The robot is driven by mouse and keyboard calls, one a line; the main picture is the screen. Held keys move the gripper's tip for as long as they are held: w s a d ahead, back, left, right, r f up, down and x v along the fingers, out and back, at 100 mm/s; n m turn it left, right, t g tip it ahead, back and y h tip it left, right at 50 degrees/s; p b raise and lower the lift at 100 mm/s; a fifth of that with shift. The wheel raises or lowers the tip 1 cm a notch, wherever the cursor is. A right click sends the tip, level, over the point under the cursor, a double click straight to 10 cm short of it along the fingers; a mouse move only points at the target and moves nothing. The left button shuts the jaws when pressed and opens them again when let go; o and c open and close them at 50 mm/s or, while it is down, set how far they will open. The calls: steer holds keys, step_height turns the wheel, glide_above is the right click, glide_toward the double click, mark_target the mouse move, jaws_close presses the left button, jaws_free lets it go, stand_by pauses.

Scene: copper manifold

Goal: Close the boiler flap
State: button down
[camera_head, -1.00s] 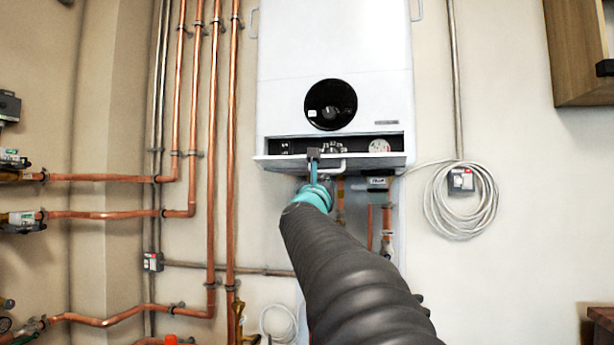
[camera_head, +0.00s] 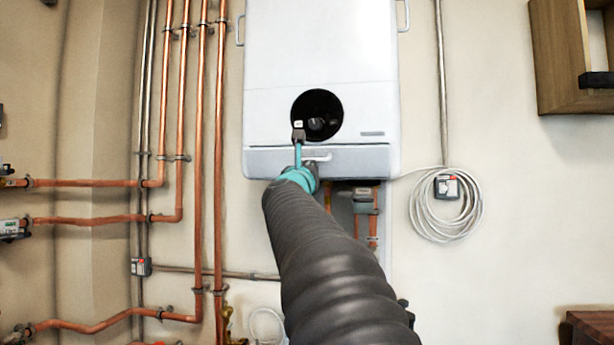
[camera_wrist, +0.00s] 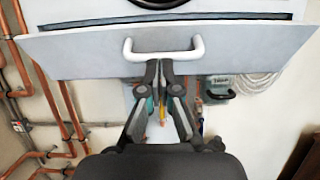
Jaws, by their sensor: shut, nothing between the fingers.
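The white boiler (camera_head: 350,60) hangs on the wall with a round black dial panel (camera_head: 317,115). Its flap (camera_head: 360,163) stands upright along the boiler's lower front, covering the control strip in the head view. In the wrist view, a narrow dark gap shows above the upper edge of the flap (camera_wrist: 80,48), so it is not flush. The flap's pale bar handle (camera_wrist: 163,55) faces me. My gripper (camera_head: 298,138) is shut and empty in front of the flap. In the wrist view, my fingertips (camera_wrist: 165,70) are at the handle; contact cannot be told.
Copper pipes (camera_head: 200,130) run up the wall on the left. More pipes and a grey valve (camera_head: 365,200) sit below the boiler. A coiled white cable (camera_head: 447,205) hangs at the right, with a wooden cabinet (camera_head: 560,60) at the upper right. The wall between is bare.

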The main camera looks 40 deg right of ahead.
mark_target(311, 149)
steer(key=shift+w+d+r+p, duration=0.15)
steer(key=shift+r+p, duration=0.15)
steer(key=shift+r, duration=0.3)
steer(key=shift+w+d+r+p, duration=0.15)
steer(key=shift+r+p, duration=0.1)
steer(key=shift+r, duration=0.35)
steer(key=shift+w+d+r+p, duration=0.3)
steer(key=shift+d+r+p, duration=0.1)
steer(key=shift+r, duration=0.2)
steer(key=shift+w+d+r+p, duration=0.3)
steer(key=shift+r+p, duration=0.05)
steer(key=shift+r, duration=0.8)
steer(key=shift+a+f, duration=0.15)
steer(key=shift+f, duration=0.35)
steer(key=s+a+r, duration=0.5)
steer(key=shift+a+p, duration=0.3)
steer(key=shift+p, duration=0.1)
